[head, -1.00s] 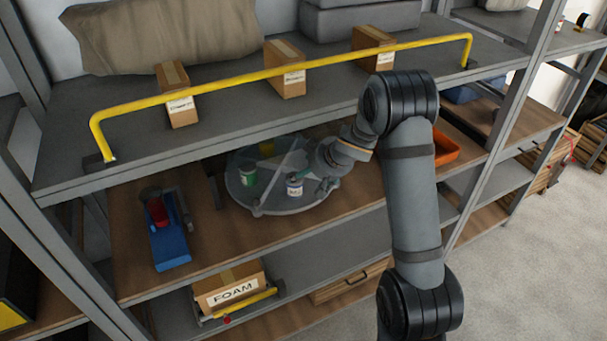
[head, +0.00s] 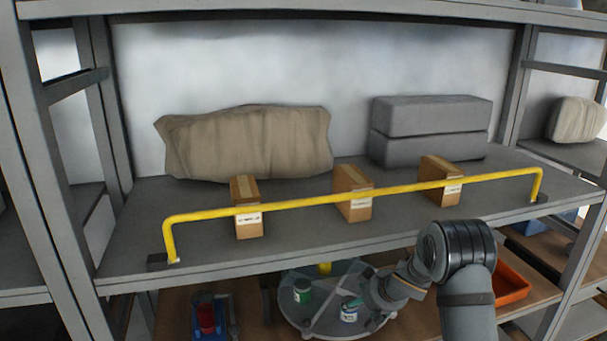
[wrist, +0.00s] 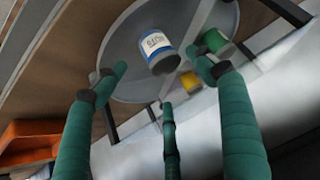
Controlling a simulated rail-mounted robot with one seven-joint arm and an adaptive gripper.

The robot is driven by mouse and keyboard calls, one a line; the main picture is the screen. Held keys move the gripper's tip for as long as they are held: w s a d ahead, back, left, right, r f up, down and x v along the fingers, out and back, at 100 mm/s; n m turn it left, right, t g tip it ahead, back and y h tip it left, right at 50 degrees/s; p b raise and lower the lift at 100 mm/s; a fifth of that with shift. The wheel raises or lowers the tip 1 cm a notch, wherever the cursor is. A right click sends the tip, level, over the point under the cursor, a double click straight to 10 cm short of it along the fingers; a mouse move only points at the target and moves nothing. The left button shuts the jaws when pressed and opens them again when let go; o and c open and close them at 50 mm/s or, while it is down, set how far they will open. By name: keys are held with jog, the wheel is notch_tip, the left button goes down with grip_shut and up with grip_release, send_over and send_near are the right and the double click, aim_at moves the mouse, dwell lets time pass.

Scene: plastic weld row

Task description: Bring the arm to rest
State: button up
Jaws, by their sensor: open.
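My arm (head: 466,290) reaches into the shelf bay below the top board. My gripper (wrist: 160,72) shows in the wrist view with its green fingers spread and nothing between them that they touch. A white and blue labelled can (wrist: 156,50) stands on the round turntable (wrist: 120,78), just beyond the fingertips. In the head view the same can (head: 349,310) stands on the turntable's front right, close to the gripper. A green can (head: 302,291) stands to its left, and a yellow one (head: 324,268) is farther back.
A yellow rail (head: 350,197) runs along the top shelf's front edge, with three cardboard boxes (head: 353,192) behind it. A blue holder with a red item (head: 207,316) is left of the turntable. An orange tray (head: 510,285) is to the right. The shelf board above is close over my arm.

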aim_at(349, 299)
jog(key=x, duration=0.6)
notch_tip(349, 299, up, 4)
jog(key=p, duration=0.2)
jog(key=shift+r+p, duration=0.1)
jog(key=shift+p, duration=0.3)
jog(key=shift+s+b, duration=0.15)
jog(key=shift+b, duration=0.2)
